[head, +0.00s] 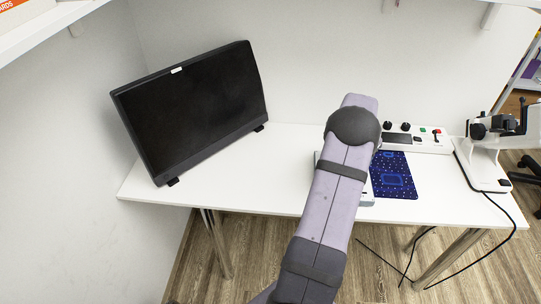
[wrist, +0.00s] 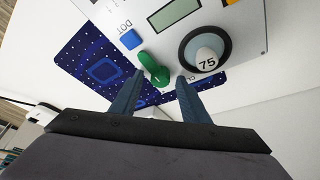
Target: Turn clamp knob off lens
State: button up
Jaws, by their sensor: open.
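In the wrist view my gripper (wrist: 160,75) is open, its two blue-grey fingers pointing up the picture. A green knob (wrist: 153,67) with a raised lever-like grip shows between the fingertips, closer to the left one. I cannot tell whether a finger touches it. Right of it, a pale lens marked 75 (wrist: 206,58) sits in a black ring (wrist: 187,48). Both are on a white device (wrist: 240,42). A partly hidden label by the knob reads "CLA". In the head view my arm hides the gripper and most of the device; a white edge (head: 367,200) shows beside the arm.
The device has a display (wrist: 172,14) and a blue button (wrist: 131,39). A dark blue patterned mat (head: 394,178) lies on the white table (head: 255,185). A control box (head: 440,145) and a white instrument (head: 488,165) stand right. A monitor (head: 195,110) stands left; the table before it is clear.

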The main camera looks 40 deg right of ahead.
jog(key=m+g, duration=0.1)
jog(key=m, duration=0.2)
jog(key=shift+w, duration=0.2)
jog(key=m+g+p, duration=0.1)
jog(key=m, duration=0.2)
jog(key=shift+w+r+y, duration=0.1)
jog(key=shift+y, duration=0.2)
jog(key=m+p, duration=0.1)
jog(key=m, duration=0.1)
jog(key=m+g+y+p, duration=0.1)
jog(key=m+p, duration=0.1)
jog(key=m, duration=0.1)
jog(key=shift+d+g, duration=0.1)
jog(key=shift+g, duration=0.2)
jog(key=shift+w+r+m, duration=0.2)
jog(key=shift+m, duration=0.1)
jog(key=v, duration=0.7)
jog(key=w+a+n+b, duration=0.2)
jog(key=w+a+n, duration=0.2)
jog(key=a, duration=0.4)
jog(key=w+a+f+n+t+b, duration=0.1)
jog(key=w+a+n, duration=0.3)
jog(key=a, duration=0.4)
jog(key=w+a+n+t+b, duration=0.1)
jog(key=w+a+n+b, duration=0.2)
jog(key=a, duration=0.6)
jog(key=shift+w+f+n+y+b, duration=0.35)
jog(key=shift+w+n, duration=0.6)
jog(key=shift+n, duration=0.55)
